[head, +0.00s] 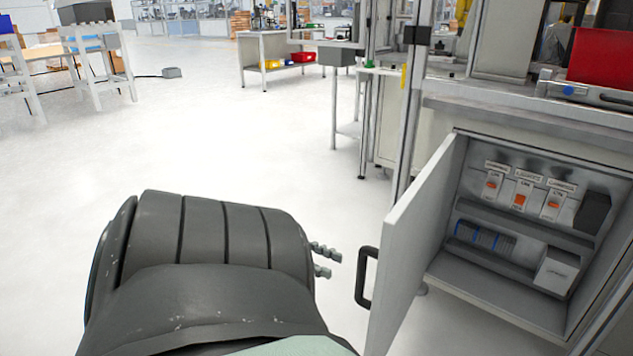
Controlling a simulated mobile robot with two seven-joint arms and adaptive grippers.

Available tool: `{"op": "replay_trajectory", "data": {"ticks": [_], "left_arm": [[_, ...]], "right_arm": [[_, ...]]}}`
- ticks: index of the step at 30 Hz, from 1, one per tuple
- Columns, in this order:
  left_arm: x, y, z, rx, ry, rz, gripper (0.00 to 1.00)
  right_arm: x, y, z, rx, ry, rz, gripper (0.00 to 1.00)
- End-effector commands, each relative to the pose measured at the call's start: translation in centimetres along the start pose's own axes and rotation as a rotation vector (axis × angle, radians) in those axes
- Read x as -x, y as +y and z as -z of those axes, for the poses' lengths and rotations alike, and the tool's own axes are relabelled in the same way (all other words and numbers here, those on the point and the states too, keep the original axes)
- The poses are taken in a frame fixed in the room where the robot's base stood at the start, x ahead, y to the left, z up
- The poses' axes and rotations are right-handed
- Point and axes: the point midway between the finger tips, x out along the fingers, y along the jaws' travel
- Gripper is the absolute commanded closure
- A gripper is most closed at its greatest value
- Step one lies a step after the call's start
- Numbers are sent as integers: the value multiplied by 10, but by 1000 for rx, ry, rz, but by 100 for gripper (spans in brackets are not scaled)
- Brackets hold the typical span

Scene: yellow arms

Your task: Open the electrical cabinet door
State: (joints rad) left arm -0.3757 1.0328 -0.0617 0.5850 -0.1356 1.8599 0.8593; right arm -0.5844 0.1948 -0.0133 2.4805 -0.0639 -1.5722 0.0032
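The electrical cabinet (520,225) is at the right of the head view. Its grey door (415,245) stands swung out to the left, so the inside shows. The black door handle (364,280) is on the outer face of the door, near its free edge. My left gripper (325,260) shows only as small ribbed tips past my dark arm. The tips are just left of the handle, with a gap in the picture. Most of this gripper is hidden, so its opening is unclear. My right gripper is not in view.
Inside the cabinet are several switches with orange parts (519,200) and a white box (556,272). A workbench with a red bin (602,58) is above it. A metal post (407,110) stands behind the door. The floor (240,130) ahead is clear.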

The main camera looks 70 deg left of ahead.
Motion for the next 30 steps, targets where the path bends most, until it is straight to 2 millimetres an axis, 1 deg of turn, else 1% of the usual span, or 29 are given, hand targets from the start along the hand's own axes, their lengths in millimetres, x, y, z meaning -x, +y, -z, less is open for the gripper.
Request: {"op": "replay_trajectory", "data": {"ticks": [1, 10, 16, 30], "left_arm": [[7, -1, 0, 0, 0, 5, 61], [24, 1, -1, 5, -1, 2, 61], [28, 1, 0, 1, -3, 2, 61], [28, 1, 0, 1, -2, 2, 61]], "right_arm": [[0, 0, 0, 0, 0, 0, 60], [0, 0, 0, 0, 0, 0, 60], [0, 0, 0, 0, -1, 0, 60], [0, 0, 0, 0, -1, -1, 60]]}}
